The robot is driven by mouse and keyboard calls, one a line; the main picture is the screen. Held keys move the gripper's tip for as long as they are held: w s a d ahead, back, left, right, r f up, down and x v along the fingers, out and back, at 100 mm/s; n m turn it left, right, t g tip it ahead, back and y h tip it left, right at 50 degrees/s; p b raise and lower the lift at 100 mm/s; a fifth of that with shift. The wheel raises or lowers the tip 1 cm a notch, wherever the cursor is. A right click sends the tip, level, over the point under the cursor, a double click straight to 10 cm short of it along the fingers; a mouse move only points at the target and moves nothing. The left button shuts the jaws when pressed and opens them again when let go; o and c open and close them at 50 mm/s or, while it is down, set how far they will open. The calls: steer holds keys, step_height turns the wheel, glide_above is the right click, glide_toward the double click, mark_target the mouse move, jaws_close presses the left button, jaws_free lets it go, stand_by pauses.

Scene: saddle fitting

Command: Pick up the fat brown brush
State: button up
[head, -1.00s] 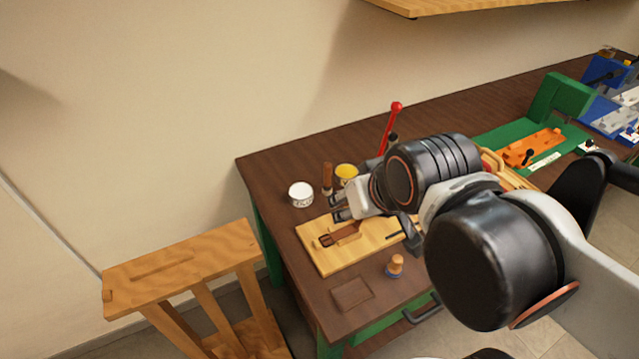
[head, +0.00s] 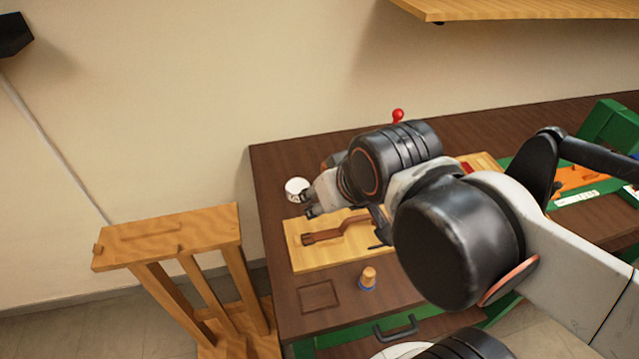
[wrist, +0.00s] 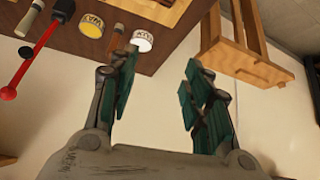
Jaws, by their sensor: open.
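A thick brown brush-like piece (wrist: 116,39) with a dark tip stands on the bench in the wrist view, between a yellow-labelled tin (wrist: 91,25) and a white tin (wrist: 142,41). It looks like the fat brown brush. In the head view it is almost wholly hidden behind my gripper (head: 307,203). The white tin (head: 296,189) shows there just beyond the fingertips. My gripper is open and empty; in the wrist view its fingers (wrist: 162,62) are wide apart, with the brown piece beyond the left finger.
A light wooden board (head: 298,258) carries a brown strap (head: 325,236). A small wooden knob with a blue base (head: 367,279) stands near the bench's front. A red-knobbed lever (wrist: 30,65) stands near the tins. A wooden stand (head: 165,240) is left of the bench.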

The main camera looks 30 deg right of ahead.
steer(key=w+d+r+m+g+p, duration=0.2)
steer(key=w+d+m, duration=0.1)
steer(key=w, duration=0.4)
steer(key=w+d+r+m+g+p, duration=0.1)
steer(key=w+d+m+g, duration=0.15)
steer(key=w, duration=0.45)
steer(key=w+d+f+m+g+p, duration=0.1)
steer(key=w+d+f+m+g, duration=0.2)
steer(key=w+d+f+m, duration=0.55)
steer(key=f+n, duration=0.1)
steer(key=f, duration=0.1)
steer(key=a+f+n+b, duration=0.1)
steer(key=f, duration=0.2)
steer(key=w+f, duration=0.1)
steer(key=f, duration=0.2)
steer(key=shift+w+a+f+n+b, duration=0.1)
steer(key=shift+a+n+b, duration=0.2)
steer(key=shift+n+b, duration=0.1)
steer(key=f, duration=0.1)
steer(key=f+b, duration=0.1)
steer(key=f, duration=0.1)
steer(key=f+b, duration=0.1)
steer(key=f, duration=0.1)
steer(key=shift+w+a+f, duration=0.1)
steer(key=shift+w+a, duration=0.05)
steer(key=shift+w, duration=0.15)
jaws_close()
